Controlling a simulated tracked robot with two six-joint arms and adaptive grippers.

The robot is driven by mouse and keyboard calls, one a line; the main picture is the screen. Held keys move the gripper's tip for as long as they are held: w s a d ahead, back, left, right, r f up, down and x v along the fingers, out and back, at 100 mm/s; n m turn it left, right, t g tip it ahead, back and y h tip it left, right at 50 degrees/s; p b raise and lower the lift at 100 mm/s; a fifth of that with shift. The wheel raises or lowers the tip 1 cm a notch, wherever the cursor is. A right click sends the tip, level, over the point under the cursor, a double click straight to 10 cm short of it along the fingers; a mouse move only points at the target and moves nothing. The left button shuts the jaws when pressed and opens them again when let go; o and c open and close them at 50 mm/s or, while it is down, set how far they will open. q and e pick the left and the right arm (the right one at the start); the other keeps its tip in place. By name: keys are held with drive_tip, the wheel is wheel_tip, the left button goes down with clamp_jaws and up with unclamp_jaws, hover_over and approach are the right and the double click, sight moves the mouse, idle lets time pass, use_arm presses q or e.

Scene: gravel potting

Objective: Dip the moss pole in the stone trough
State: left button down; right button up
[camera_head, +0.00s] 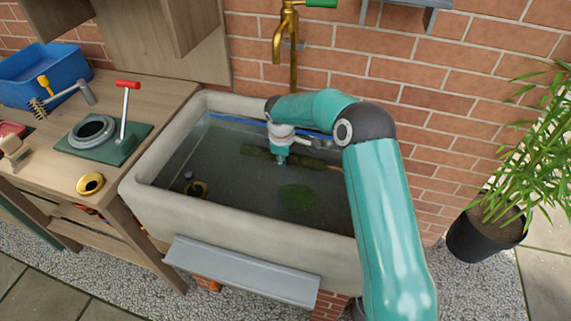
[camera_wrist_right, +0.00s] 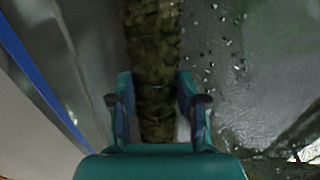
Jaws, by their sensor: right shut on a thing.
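The stone trough (camera_head: 235,212) is a pale basin against the brick wall, holding dark water (camera_head: 240,185). The moss pole (camera_head: 256,155) is a long brown-green rod lying roughly level inside the trough, towards its back. It looks dim, at or under the water surface; I cannot tell its exact depth. My right gripper (camera_head: 280,160) reaches down over the pole and is shut on it, hiding part of its middle. In the right wrist view the mossy pole (camera_wrist_right: 152,50) runs between the two fingers of the gripper (camera_wrist_right: 158,98). My left gripper is not in view.
A green patch (camera_head: 298,196) and a dark, yellow-marked object (camera_head: 194,187) are in the trough. A brass tap (camera_head: 291,45) stands behind it. A grey ledge (camera_head: 240,272) juts from the front. A wooden bench with tools is left; a potted bamboo (camera_head: 490,235) is right.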

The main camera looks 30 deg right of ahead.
drive_tip(key=shift+r+p, duration=3.2)
drive_tip(key=shift+r, duration=1.75)
wheel_tip(320, 180, up, 8)
drive_tip(key=p, duration=0.5)
drive_tip(key=shift+p, duration=0.4)
